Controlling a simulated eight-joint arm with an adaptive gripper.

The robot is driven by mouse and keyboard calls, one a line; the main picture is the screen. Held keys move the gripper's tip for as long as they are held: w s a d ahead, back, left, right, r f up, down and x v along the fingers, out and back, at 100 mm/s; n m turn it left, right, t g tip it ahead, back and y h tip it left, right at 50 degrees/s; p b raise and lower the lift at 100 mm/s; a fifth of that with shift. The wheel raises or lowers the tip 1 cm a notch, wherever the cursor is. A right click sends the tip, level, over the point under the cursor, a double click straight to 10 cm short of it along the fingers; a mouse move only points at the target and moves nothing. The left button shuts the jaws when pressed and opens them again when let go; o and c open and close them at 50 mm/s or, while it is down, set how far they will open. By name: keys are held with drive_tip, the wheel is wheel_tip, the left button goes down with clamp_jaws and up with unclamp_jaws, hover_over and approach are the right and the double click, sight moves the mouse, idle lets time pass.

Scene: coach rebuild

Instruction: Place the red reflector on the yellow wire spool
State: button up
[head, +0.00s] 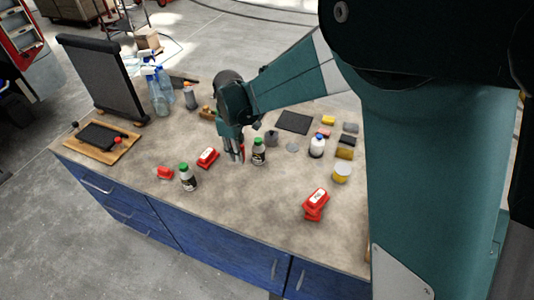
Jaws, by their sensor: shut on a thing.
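My gripper (235,156) points down low over the middle of the workbench, shut on a small red thing (242,152), which looks like the red reflector. Only a narrow strip of it shows beside the fingers. A short round yellow thing with a pale top, which looks like the yellow wire spool (341,174), stands upright on the bench to the right. My gripper is well apart from it. Whether the held thing touches the bench is too small to tell.
A green-capped bottle (259,153) stands close right of my gripper; another (187,178) stands at left. Red items (208,157), (315,203) lie on the bench. A white bottle (317,146) and a grey round thing (272,138) stand toward the spool. The front middle is clear.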

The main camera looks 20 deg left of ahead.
drive_tip(key=w+d+r+p, duration=0.2)
drive_tip(key=w+d, duration=0.3)
drive_tip(key=d, duration=0.4)
drive_tip(key=w+d+r+p, duration=0.1)
drive_tip(key=w+d+p, duration=0.1)
drive_tip(key=w+d, duration=0.5)
wheel_tip(320, 180, up, 3)
drive_tip(key=p, duration=0.3)
hover_over(343, 169)
drive_tip(key=shift+r, duration=0.15)
drive_tip(key=shift+a+f+p, duration=0.1)
drive_tip(key=shift+f+p, duration=0.3)
drive_tip(key=shift+f, duration=2.55)
drive_tip(key=shift+f, duration=2.05)
drive_tip(key=shift+f, duration=0.2)
